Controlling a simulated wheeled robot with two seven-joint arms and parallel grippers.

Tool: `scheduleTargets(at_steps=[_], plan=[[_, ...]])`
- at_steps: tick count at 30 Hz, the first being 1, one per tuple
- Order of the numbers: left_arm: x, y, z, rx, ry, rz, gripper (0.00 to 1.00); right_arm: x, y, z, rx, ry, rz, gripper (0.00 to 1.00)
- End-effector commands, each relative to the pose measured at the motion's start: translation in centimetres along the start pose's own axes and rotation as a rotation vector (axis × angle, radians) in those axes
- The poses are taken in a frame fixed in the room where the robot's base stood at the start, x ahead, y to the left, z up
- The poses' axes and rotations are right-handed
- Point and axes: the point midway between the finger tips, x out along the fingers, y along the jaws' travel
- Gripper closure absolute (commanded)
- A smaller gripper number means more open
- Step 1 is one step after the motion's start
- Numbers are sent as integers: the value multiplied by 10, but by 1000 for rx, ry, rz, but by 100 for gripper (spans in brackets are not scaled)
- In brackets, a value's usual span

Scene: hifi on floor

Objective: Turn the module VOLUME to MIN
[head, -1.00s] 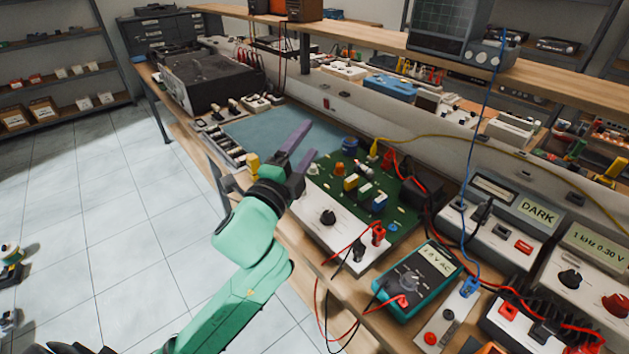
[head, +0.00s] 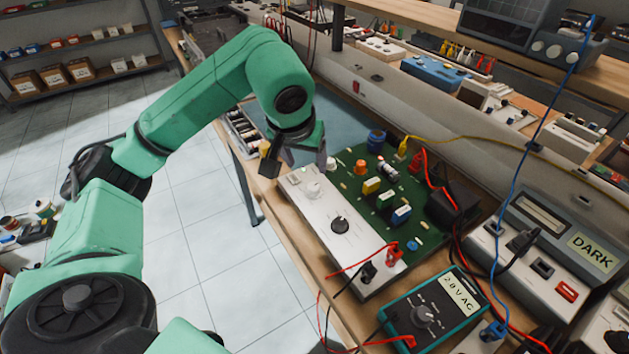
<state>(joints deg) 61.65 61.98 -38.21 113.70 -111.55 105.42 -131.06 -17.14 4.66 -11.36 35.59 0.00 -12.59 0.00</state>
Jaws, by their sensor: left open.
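The module is a green circuit board (head: 405,190) with a white front panel (head: 335,250), lying on the bench. A black knob (head: 340,225) stands in the middle of the panel, and a pale knob (head: 311,190) sits near its far left end. No VOLUME or MIN lettering can be read. My left gripper (head: 294,166) points down at the panel's far left end, close to the pale knob. Its fingers are apart with nothing visible between them. Whether it touches the panel cannot be told. My right gripper is not in view.
Red and black leads plug into the panel's near right end. A teal multimeter (head: 425,312) lies in front of it. A black block (head: 452,205) and a grey meter reading DARK (head: 550,245) stand to the right. A blue mat (head: 345,125) lies behind the module.

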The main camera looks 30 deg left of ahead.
Motion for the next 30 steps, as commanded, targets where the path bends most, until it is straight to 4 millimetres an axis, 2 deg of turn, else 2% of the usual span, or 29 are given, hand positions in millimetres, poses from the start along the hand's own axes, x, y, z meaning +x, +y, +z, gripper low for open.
scheduleTargets(at_steps=[6,12,16,23,25,29,30], plan=[[60,1,2,0,-7,1,31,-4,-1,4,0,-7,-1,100],[104,2,1,-1,-5,4,31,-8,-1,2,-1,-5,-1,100],[117,2,1,1,-2,4,31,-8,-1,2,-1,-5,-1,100],[119,2,1,1,-1,4,31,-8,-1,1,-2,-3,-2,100],[119,2,1,1,-1,4,50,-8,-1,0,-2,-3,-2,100],[119,2,1,1,-1,4,100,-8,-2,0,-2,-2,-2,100],[118,2,1,0,-1,4,100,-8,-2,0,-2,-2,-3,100]])
